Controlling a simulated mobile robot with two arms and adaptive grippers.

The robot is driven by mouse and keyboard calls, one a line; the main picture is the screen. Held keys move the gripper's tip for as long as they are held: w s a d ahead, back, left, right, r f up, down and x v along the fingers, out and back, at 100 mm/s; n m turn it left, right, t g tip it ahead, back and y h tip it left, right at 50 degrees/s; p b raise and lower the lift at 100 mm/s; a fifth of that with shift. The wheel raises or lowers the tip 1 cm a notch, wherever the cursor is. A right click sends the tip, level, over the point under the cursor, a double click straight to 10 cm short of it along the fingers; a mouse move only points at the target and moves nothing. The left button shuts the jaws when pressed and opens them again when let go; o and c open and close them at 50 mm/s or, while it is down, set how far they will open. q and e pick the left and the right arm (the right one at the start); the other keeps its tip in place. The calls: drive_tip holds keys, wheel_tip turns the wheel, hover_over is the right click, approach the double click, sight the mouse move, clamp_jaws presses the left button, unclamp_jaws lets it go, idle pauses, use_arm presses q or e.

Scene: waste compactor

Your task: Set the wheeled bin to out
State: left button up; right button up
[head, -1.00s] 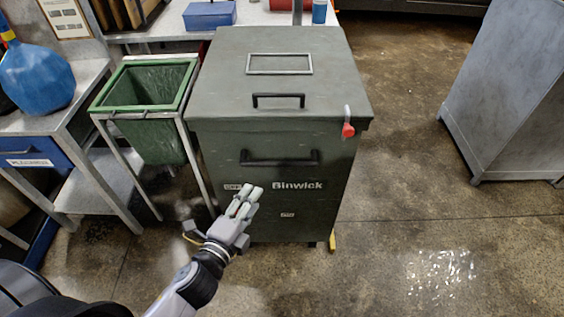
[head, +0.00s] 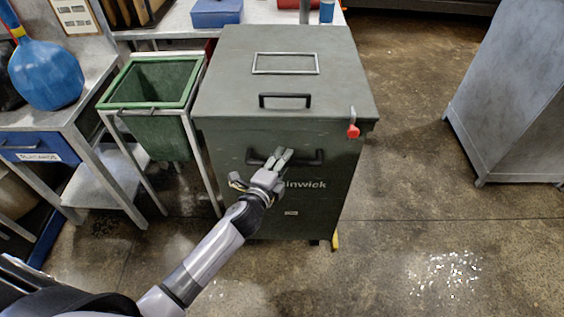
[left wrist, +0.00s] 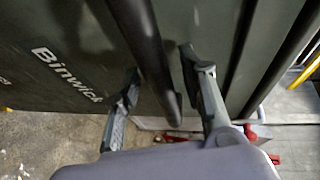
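The dark green bin unit (head: 322,215) marked "Binwick" stands upright in the middle of the head view. Its front looks flush with its body, and a black bar handle (head: 311,160) runs across it. My left gripper (head: 282,154) is at the middle of this handle, its fingers apart. In the left wrist view the dark handle bar (left wrist: 143,45) lies between the two open fingers (left wrist: 159,62), with gaps visible beside it. The gripper hides part of the lettering. My right gripper is not in view.
A second black handle (head: 285,98) and a red-tipped lever (head: 353,130) are on the unit. A green open bin (head: 158,130) in a metal frame stands close on the left, beside a bench (head: 105,188). A grey cabinet (head: 515,95) stands right. Floor (head: 430,230) at front right is clear.

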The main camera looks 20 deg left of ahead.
use_arm(q)
drive_tip(key=shift+c, duration=0.3)
clamp_jaws()
idle(0.6)
